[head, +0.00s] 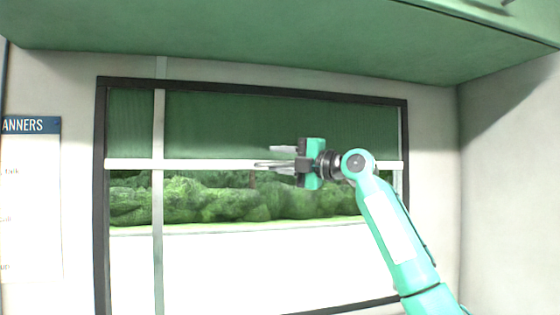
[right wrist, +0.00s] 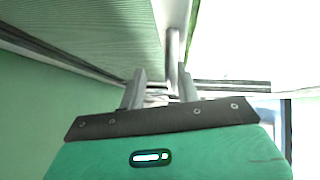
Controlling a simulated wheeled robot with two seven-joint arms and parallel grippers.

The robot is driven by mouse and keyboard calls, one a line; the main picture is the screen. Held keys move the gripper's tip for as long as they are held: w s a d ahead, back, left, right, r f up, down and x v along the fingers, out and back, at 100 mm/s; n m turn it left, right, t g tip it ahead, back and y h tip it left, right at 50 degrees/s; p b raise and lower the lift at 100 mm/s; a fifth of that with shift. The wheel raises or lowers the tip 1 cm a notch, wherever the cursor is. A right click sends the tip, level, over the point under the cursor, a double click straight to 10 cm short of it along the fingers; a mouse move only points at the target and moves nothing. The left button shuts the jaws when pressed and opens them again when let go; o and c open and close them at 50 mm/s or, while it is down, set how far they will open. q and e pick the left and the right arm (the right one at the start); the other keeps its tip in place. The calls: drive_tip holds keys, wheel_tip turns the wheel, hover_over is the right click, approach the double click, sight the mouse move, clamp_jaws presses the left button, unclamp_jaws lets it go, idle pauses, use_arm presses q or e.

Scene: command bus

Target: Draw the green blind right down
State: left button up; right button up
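The green blind (head: 225,125) covers the upper part of the window in the head view. Its pale bottom bar (head: 215,164) runs across the window below the green cloth. My right gripper (head: 269,157) is at the bar, right of the window's middle, with its fingers pointing left. In the right wrist view the fingers (right wrist: 161,82) stand apart. The bar (right wrist: 172,48) runs in between them, nearer the right finger; I cannot tell whether it touches. The blind's ribbed cloth (right wrist: 95,30) fills the upper left there. My left gripper is not in view.
A dark frame (head: 102,240) surrounds the window. A pale upright pole (head: 158,250) stands in front of its left part. A green overhead cabinet (head: 300,45) juts out above. A poster (head: 32,200) hangs on the left wall. The window below the bar is uncovered.

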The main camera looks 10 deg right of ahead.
drive_tip(key=b+v, duration=0.3)
drive_tip(key=v, duration=1.3)
idle(0.8)
